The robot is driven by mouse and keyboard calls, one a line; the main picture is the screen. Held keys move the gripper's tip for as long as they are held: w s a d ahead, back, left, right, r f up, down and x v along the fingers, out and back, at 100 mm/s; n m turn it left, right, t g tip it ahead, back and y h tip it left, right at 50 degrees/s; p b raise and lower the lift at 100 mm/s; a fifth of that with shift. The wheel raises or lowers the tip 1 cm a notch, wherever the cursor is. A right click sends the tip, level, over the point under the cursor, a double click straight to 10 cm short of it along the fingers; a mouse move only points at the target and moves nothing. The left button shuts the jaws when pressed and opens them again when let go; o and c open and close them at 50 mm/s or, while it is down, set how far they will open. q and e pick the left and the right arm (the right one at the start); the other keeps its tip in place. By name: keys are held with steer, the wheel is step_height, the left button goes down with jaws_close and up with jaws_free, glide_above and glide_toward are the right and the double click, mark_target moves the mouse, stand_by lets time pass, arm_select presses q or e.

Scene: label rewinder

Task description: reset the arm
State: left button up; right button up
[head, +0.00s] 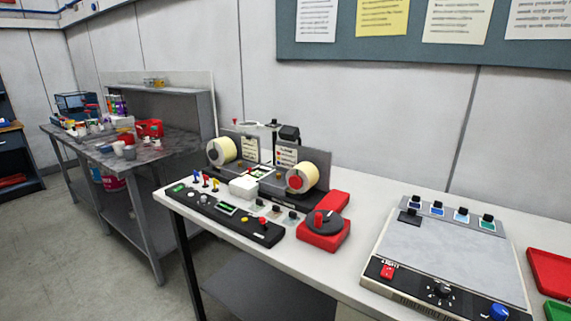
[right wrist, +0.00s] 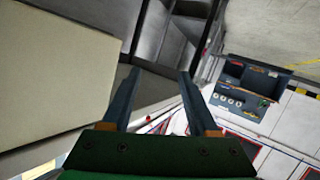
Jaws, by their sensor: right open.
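My right gripper (right wrist: 159,73) shows in the right wrist view, its two dark fingers spread apart with nothing between them. It does not show in the head view, so I cannot tell its distance from the bench there. My left gripper is in neither view. The label rewinder in the head view has a left cream label roll (head: 222,151) and a right cream roll (head: 302,177) with a red hub. A black control panel (head: 225,213) with small levers and knobs lies in front of it. A red base with a black round knob (head: 322,222) stands at its right.
The white table (head: 287,258) also bears a grey flat-topped device (head: 447,248) with a red switch and knobs. A red tray (head: 551,273) is at the right edge. A cluttered grey workbench (head: 152,147) stands at the left. In the wrist view, a beige panel (right wrist: 50,75) fills the left.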

steer(key=s+d+f+m+g+h, duration=0.2)
steer(key=s+d+f+g+h, duration=0.15)
steer(key=s+f, duration=0.75)
steer(key=s+d+f+m+g, duration=0.1)
steer(key=s+f+g, duration=0.2)
steer(key=s, duration=0.6)
steer(key=s+d+f+m+g+h, duration=0.1)
steer(key=s+f, duration=0.3)
steer(key=s, duration=0.5)
steer(key=s+d+f+g+h, duration=0.1)
steer(key=s+d+f+g, duration=0.2)
steer(key=s, duration=0.6)
steer(key=shift+s+d+f+m+g, duration=0.15)
steer(key=shift+d+f+m+g, duration=0.2)
steer(key=shift+f+g, duration=0.45)
steer(key=shift+a+r, duration=0.1)
steer(key=shift+a, duration=0.05)
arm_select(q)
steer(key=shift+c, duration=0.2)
